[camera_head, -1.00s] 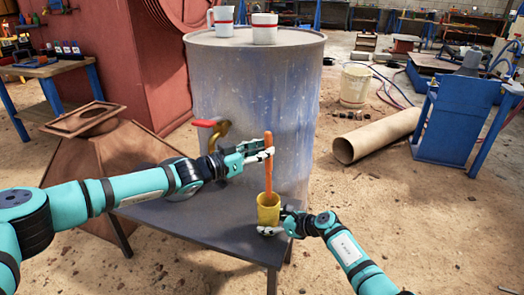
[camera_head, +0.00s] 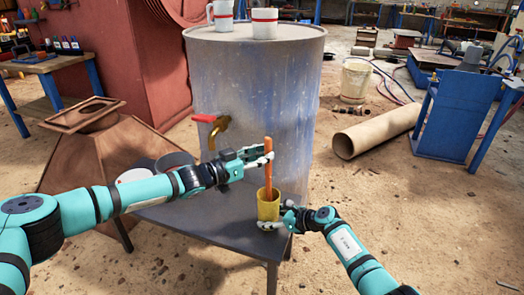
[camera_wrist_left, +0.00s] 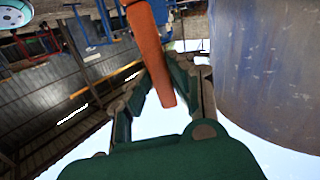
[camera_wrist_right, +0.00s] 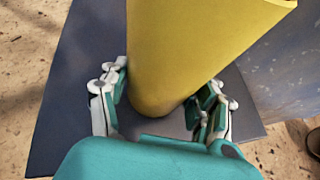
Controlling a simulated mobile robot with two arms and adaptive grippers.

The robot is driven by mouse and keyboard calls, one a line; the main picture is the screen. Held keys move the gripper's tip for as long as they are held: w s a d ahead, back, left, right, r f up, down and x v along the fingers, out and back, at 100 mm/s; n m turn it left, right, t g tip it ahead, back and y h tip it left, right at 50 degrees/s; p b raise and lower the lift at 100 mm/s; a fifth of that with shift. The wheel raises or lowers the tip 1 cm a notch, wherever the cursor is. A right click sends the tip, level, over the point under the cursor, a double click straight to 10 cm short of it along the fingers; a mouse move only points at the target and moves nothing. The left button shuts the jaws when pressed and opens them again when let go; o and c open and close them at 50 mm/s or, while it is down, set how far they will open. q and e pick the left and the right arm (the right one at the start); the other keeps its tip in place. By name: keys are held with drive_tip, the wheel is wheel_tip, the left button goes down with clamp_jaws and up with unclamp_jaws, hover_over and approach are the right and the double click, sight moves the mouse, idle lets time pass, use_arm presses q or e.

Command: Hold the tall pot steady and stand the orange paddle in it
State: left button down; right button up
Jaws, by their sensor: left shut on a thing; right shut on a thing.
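The tall yellow pot (camera_head: 268,209) stands upright near the front right corner of the dark table (camera_head: 215,225). My right gripper (camera_head: 278,217) is shut on its lower side; the right wrist view shows the pot (camera_wrist_right: 195,50) between the fingers. The orange paddle (camera_head: 268,172) is nearly upright, with its lower end inside the pot's mouth. My left gripper (camera_head: 264,156) is shut on the paddle's upper part, above the rim. The left wrist view shows the paddle (camera_wrist_left: 150,55) between the fingers. The paddle's lower tip is hidden inside the pot.
A large drum (camera_head: 255,95) with a red-handled tap (camera_head: 212,122) stands behind the table, with white mugs (camera_head: 264,22) on top. A dark round pan (camera_head: 174,161) and a white disc (camera_head: 134,175) lie at the table's left, close to my left arm.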

use_arm(q)
drive_tip(key=shift+f, duration=3.05)
drive_tip(key=c, duration=1.1)
unclamp_jaws()
approach(265, 172)
drive_tip(key=v, duration=0.3)
drive_tip(key=shift+a, duration=0.1)
use_arm(e)
drive_tip(key=o, duration=1)
drive_tip(key=shift+c, duration=0.2)
use_arm(q)
drive_tip(key=shift+w, duration=0.1)
